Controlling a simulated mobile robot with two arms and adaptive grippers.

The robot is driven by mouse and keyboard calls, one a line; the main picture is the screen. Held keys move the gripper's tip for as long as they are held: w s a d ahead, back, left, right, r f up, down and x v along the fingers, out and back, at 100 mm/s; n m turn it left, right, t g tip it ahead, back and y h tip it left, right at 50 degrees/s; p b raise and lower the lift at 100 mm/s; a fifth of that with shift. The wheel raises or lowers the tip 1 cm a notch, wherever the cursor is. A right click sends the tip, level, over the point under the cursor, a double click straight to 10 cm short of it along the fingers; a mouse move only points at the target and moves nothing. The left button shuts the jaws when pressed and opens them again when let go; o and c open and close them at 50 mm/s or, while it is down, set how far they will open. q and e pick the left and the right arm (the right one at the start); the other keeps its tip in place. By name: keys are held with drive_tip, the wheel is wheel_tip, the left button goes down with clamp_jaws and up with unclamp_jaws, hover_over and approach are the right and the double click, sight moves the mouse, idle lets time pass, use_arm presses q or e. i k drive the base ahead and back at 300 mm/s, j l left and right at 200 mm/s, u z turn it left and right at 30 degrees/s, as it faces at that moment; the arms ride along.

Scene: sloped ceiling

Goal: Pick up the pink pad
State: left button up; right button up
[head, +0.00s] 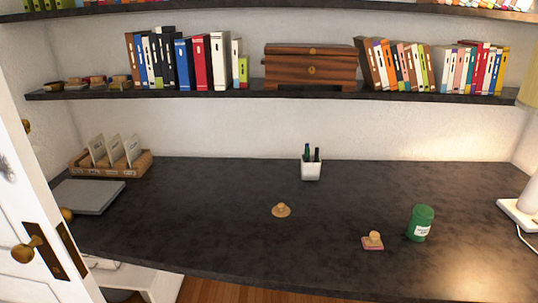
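A small pink pad (373,247) lies flat on the dark desk (200,235), right of centre and near the front edge. A small tan, knobbed object like a stamp sits on it or is part of it; I cannot tell which. Only the pad's pink lower edge shows clearly. Neither of my grippers is in the head view.
A green can (420,223) stands close right of the pad. A round tan knobbed object (281,210) lies to its left. A white pen cup (311,170) stands behind. A grey laptop-like slab (87,196) and wooden organizer (80,167) are at left. A bookshelf (200,93) hangs above.

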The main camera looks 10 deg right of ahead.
sight(372, 242)
drive_tip(key=z, duration=1.2)
